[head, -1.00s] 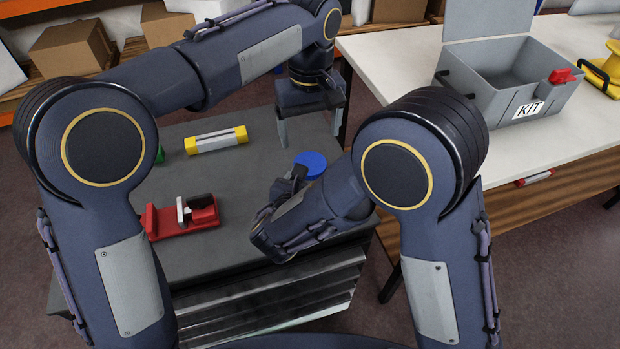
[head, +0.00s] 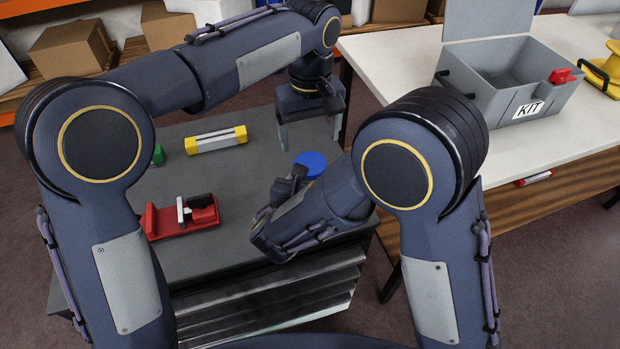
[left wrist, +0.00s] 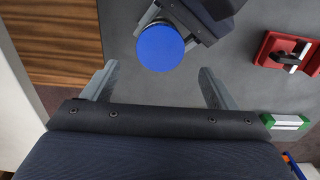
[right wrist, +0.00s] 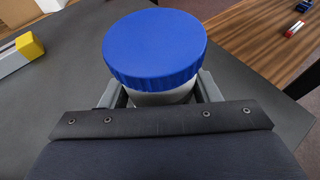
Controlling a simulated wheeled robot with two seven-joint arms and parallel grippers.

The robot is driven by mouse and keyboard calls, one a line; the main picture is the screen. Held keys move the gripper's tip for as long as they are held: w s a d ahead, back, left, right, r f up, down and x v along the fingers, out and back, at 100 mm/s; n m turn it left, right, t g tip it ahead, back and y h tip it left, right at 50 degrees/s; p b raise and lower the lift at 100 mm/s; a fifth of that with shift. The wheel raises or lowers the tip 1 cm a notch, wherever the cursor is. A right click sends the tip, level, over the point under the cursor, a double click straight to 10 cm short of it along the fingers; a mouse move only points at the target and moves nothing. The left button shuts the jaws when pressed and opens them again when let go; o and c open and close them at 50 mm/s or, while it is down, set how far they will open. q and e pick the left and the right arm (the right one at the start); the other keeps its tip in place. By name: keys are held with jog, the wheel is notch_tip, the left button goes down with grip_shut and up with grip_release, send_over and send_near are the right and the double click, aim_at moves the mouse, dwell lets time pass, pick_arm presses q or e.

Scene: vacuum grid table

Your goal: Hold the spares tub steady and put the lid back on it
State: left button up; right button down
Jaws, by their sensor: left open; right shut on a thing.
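The spares tub (right wrist: 160,98) is a white round container, mostly hidden under its blue lid (right wrist: 154,48) in the right wrist view. The lid sits on the tub's top and looks level; I cannot tell if it is fully seated. It also shows in the head view (head: 311,164) and the left wrist view (left wrist: 160,48). My right gripper (right wrist: 160,92) is shut around the tub's body, below the lid. My left gripper (head: 311,146) is open and empty, on the far side of the lid and apart from it; its spread fingers also show in the left wrist view (left wrist: 157,75).
A white-topped bench at right holds an open grey KIT box (head: 510,80). The table between bar and fixture is clear.

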aim_at(310, 162)
pick_arm(q)
notch_tip(310, 162, down, 7)
jog(key=shift+r, duration=0.1)
dwell(0.4)
jog(key=c, duration=1)
jog(key=m, duration=0.6)
jog(key=shift+m, duration=0.4)
jog(key=m, duration=0.7)
jog(key=shift+m, duration=0.4)
jog(key=o, duration=1.2)
jog(key=shift+c, duration=0.2)
